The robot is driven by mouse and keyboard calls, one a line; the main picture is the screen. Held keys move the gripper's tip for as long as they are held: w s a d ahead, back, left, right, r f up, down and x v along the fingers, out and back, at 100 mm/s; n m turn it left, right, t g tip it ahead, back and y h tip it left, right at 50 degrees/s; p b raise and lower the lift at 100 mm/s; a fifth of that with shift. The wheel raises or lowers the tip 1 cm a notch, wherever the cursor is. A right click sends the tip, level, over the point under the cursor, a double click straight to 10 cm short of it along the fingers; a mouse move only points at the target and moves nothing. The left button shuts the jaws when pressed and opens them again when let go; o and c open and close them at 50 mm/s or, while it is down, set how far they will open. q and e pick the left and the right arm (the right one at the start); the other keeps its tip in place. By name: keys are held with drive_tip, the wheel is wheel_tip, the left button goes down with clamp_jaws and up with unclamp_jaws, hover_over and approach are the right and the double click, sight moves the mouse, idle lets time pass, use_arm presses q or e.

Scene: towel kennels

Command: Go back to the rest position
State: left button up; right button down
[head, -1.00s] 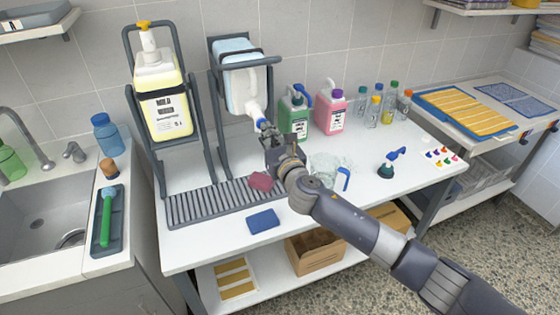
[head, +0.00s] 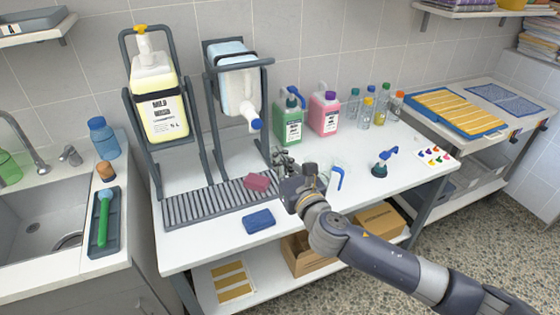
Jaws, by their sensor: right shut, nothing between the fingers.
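My right arm comes in from the lower right, and its gripper (head: 284,158) is over the white table, in front of the green jug. The gripper is shut with nothing in it. It is apart from the tilted white container (head: 240,90), whose blue-capped spout (head: 255,125) hangs in the dark stand. The gripper's wrist hides part of the table and most of the crumpled clear item behind it. My left gripper is not in view.
A dark red sponge (head: 257,182) lies on the drain grate (head: 205,206), and a blue sponge (head: 259,221) lies in front. A yellow jug (head: 158,105), green jug (head: 288,122) and pink jug (head: 326,115) stand behind.

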drive_tip(key=shift+s+r, duration=0.1)
drive_tip(key=shift+s, duration=0.15)
